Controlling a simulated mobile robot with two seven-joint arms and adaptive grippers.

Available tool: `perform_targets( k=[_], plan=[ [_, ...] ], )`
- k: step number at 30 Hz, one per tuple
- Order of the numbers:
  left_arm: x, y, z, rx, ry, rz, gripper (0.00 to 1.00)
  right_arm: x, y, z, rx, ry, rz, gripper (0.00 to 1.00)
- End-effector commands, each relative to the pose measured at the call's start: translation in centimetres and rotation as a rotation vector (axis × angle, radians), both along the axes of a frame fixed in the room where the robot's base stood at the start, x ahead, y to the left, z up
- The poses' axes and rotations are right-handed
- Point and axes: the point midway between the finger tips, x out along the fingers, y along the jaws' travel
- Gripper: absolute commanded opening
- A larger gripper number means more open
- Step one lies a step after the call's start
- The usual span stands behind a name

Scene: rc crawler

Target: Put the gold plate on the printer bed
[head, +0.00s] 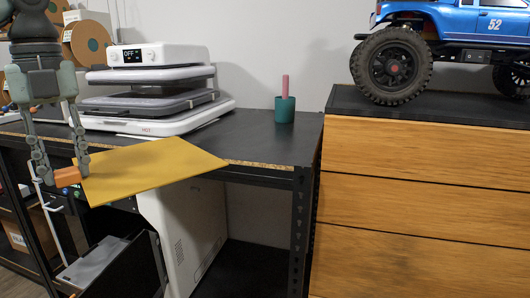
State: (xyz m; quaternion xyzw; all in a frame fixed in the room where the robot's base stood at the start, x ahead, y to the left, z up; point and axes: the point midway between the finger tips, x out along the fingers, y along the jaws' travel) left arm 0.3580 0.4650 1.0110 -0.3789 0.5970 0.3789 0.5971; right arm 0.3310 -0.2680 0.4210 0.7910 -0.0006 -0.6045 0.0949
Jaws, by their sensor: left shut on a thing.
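The gold plate (150,170) is a flat yellow sheet, held out in front of the dark table's front edge and tilted slightly. An orange block (68,177) is at its left edge, between the fingertips. My left gripper (66,174) comes down from the upper left and is shut on the plate at that edge. The plate's far right corner overlaps the table edge in the picture; I cannot tell whether it touches. A white machine (160,55) with an "OFF" display, grey padded layers and a white base marked "HOT" stands behind the plate. No surface is clearly identifiable as the printer bed. My right gripper is out of view.
The dark table (245,140) has free room right of the machine, around a teal cup (285,110) holding a pink stick. A wooden drawer cabinet (420,165) with a blue crawler truck (455,30) on top stands right. Spools are behind left. A white case (185,235) is below the tabletop.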

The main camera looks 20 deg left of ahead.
Motion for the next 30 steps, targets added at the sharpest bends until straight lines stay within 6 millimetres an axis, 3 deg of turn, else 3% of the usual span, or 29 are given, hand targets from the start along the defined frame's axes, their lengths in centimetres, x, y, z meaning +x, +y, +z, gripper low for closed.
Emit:
perform_targets(
  k=[5,14,21,30],
  plan=[
    [1.8,-0.3,-5.7,-0.01,-0.005,-0.483,0.0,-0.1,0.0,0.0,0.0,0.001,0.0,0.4],
    [5.6,-4.2,-14.1,-0.001,-0.006,-1.395,0.0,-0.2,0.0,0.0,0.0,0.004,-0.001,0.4],
    [8.7,-9.8,-19.3,0.001,-0.005,-2.156,0.0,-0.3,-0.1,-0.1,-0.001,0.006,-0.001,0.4],
    [11.9,-18.4,-23.6,0.004,-0.003,-3.124,0.0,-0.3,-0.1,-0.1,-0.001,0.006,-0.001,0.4]
  ],
)
